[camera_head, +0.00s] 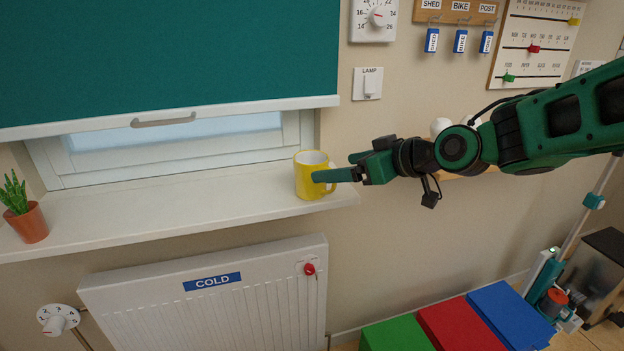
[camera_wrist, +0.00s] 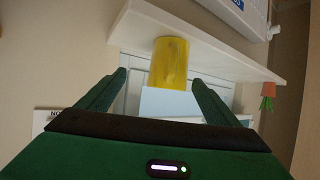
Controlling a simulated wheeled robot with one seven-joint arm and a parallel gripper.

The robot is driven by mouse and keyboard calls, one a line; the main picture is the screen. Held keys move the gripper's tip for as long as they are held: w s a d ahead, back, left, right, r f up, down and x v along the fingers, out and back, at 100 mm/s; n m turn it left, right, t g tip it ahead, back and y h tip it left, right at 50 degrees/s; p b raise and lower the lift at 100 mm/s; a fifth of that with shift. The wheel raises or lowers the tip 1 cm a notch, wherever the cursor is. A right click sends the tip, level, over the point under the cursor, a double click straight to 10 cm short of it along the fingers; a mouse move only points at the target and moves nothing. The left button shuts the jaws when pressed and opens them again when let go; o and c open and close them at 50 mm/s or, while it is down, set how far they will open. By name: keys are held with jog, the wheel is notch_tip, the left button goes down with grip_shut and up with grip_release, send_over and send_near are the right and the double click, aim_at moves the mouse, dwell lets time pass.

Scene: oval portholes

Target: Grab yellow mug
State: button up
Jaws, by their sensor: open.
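The yellow mug (camera_head: 306,178) stands upright on the right end of the white window sill, its handle toward the right. It also shows in the wrist view (camera_wrist: 169,63), ahead of and between my two fingers. My gripper (camera_head: 341,165) is open, coming from the right at the mug's side. In the head view one finger overlaps the mug's right side and hides part of the handle. In the wrist view the fingertips (camera_wrist: 158,80) lie on either side of the mug's lower outline, with gaps; I cannot tell whether anything touches.
The white sill (camera_head: 150,213) is clear between the mug and a potted cactus (camera_head: 27,222) at its left end. A green blind (camera_head: 160,60) hangs low above the sill. A radiator (camera_head: 215,295) is below. A wall with a thermostat and lamp switch (camera_head: 367,84) is behind.

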aim_at(325, 162)
jog(key=shift+y, duration=0.5)
jog(key=w+a, duration=0.2)
jog(key=a, duration=0.1)
jog(key=w+a, duration=0.1)
jog(key=shift+a+f, duration=0.2)
jog(key=shift+a, duration=0.15)
jog(key=shift+x, duration=3.2)
jog(key=shift+a+r, duration=0.1)
jog(key=shift+r, duration=0.05)
jog(key=c, duration=1.4)
